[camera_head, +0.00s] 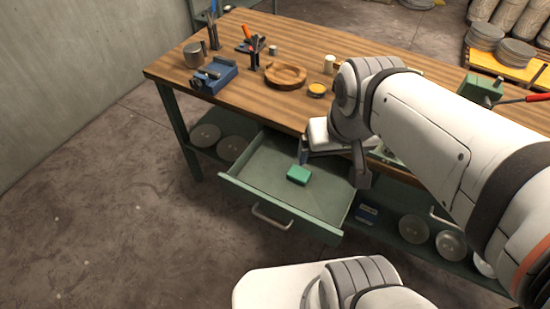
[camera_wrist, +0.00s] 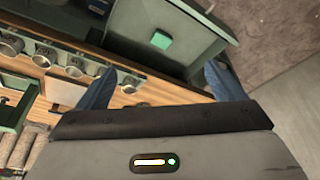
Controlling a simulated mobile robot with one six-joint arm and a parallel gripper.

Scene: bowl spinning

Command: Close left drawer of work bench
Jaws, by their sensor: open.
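The left drawer (camera_head: 273,213) of the work bench (camera_head: 165,75) is pulled out. It is grey-green with a metal handle on its front, and a green block (camera_head: 298,175) lies inside. In the wrist view the open drawer (camera_wrist: 195,62) is at the top, with the green block (camera_wrist: 160,40) in it. My gripper (camera_head: 333,165) is open and empty, over the right part of the drawer near the bench edge. In the wrist view its two fingers (camera_wrist: 158,84) reach up on either side. My arm hides part of the bench front to the right.
On the bench top are a blue vise (camera_head: 214,75), a wooden bowl (camera_head: 286,76), a metal cup (camera_head: 194,55) and small tools. Round discs (camera_head: 414,229) sit on the lower shelf. The floor (camera_head: 130,220) left and in front of the drawer is clear.

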